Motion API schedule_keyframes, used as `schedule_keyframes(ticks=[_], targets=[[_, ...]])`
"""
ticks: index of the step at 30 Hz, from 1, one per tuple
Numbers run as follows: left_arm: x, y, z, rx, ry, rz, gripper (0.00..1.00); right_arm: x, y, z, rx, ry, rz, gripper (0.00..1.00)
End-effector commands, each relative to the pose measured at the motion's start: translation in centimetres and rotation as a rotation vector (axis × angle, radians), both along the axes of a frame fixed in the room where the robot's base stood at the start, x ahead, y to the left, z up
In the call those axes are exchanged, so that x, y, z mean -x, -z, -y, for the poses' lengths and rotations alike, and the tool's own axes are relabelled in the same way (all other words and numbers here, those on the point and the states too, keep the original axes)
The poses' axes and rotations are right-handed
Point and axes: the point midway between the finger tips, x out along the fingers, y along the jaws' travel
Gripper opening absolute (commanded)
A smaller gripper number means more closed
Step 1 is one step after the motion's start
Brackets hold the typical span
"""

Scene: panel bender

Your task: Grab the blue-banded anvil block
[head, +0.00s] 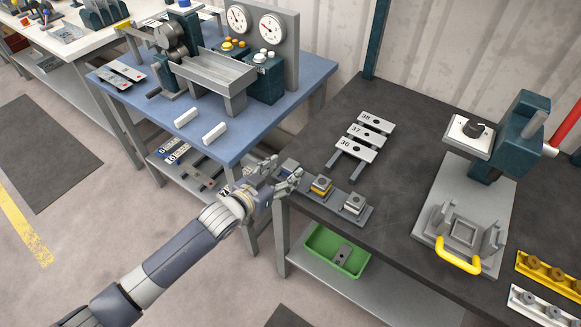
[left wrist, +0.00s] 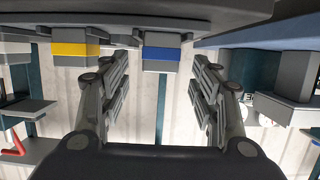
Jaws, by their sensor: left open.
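The blue-banded anvil block (head: 290,165) is at the left end of a grey holder strip (head: 338,196) on the dark bench, partly hidden by my left gripper. In the left wrist view the blue-banded block (left wrist: 161,54) shows ahead, between the lines of the two fingers, with a gap on either side. My left gripper (head: 285,170) is open and empty, with its fingertips close to the block at the bench's left edge. It also shows in the left wrist view (left wrist: 160,75). My right gripper is not in view.
A yellow-banded block (head: 321,186) and a white-banded block (head: 355,203) sit along the same strip. Numbered plates (head: 363,137) lie behind. A green bin (head: 337,250) is on the shelf below. The blue table (head: 255,115) stands left; a press (head: 480,180) stands right.

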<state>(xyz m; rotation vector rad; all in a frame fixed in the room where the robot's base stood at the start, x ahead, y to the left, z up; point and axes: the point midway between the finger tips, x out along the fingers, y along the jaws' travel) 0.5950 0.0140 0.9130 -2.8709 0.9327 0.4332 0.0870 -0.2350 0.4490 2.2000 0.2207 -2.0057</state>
Motion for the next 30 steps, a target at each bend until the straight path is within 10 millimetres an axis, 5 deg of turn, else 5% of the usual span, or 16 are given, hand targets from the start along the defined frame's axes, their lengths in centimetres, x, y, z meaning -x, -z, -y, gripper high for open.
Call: schedule_keyframes(ticks=[6,16,24,30], targets=[[-1.8,0.5,1.3,0.0,0.0,0.001,0.57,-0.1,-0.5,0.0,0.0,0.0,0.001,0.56],[-2.1,0.8,1.5,0.0,0.001,0.0,0.57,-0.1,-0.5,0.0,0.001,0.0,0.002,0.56],[-2.1,0.8,1.5,0.0,0.0,0.0,0.0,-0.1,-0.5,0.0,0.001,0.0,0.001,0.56],[-2.1,0.6,1.6,0.002,0.001,0.004,0.0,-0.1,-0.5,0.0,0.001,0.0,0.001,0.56]])
